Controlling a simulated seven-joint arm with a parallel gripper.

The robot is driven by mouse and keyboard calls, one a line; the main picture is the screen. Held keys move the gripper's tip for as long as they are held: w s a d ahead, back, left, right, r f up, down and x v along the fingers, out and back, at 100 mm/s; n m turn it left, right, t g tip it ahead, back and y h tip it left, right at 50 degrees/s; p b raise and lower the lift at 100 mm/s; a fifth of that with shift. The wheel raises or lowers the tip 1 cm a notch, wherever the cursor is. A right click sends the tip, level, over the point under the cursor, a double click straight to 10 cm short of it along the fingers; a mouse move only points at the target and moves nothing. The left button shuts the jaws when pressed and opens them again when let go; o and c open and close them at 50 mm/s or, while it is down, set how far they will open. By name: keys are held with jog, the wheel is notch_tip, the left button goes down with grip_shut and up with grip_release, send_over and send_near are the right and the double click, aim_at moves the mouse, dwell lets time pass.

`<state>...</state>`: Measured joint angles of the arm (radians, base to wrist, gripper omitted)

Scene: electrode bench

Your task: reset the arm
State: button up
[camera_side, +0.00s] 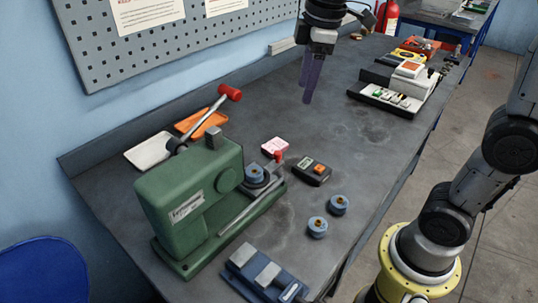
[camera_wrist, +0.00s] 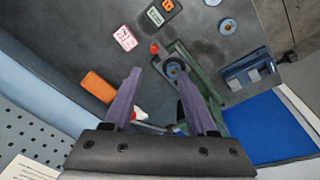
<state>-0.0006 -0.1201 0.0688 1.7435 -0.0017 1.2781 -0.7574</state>
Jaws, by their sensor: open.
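My gripper (camera_side: 309,88) has long purple fingers and hangs above the back part of the bench in the side view, clear of the surface. It holds nothing. In the wrist view its two fingers (camera_wrist: 155,104) stand wide apart at the bottom of the picture, with the green machine (camera_wrist: 203,82) partly hidden behind the right one. In the side view the green machine (camera_side: 196,190), with a red-knobbed lever, stands at the front left of the bench, well away from my gripper.
On the bench are an orange tray (camera_side: 201,122), a white tray (camera_side: 149,151), a pink card (camera_side: 274,146), a black meter (camera_side: 312,172), two blue discs (camera_side: 339,204) and a blue block fixture (camera_side: 262,273). Devices (camera_side: 396,98) stand at the back right. The middle is clear.

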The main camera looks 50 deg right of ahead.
jog(key=s+f+m+t, duration=0.1)
jog(key=s+f+m, duration=0.2)
jog(key=s, duration=0.5)
jog(key=s+f+m+t, duration=0.2)
jog(key=s+f+m, duration=0.2)
jog(key=s, duration=0.4)
jog(key=shift+f+m+t, duration=0.2)
jog(key=shift+m+t, duration=0.1)
jog(key=shift+m, duration=0.6)
jog(key=shift+s, duration=0.1)
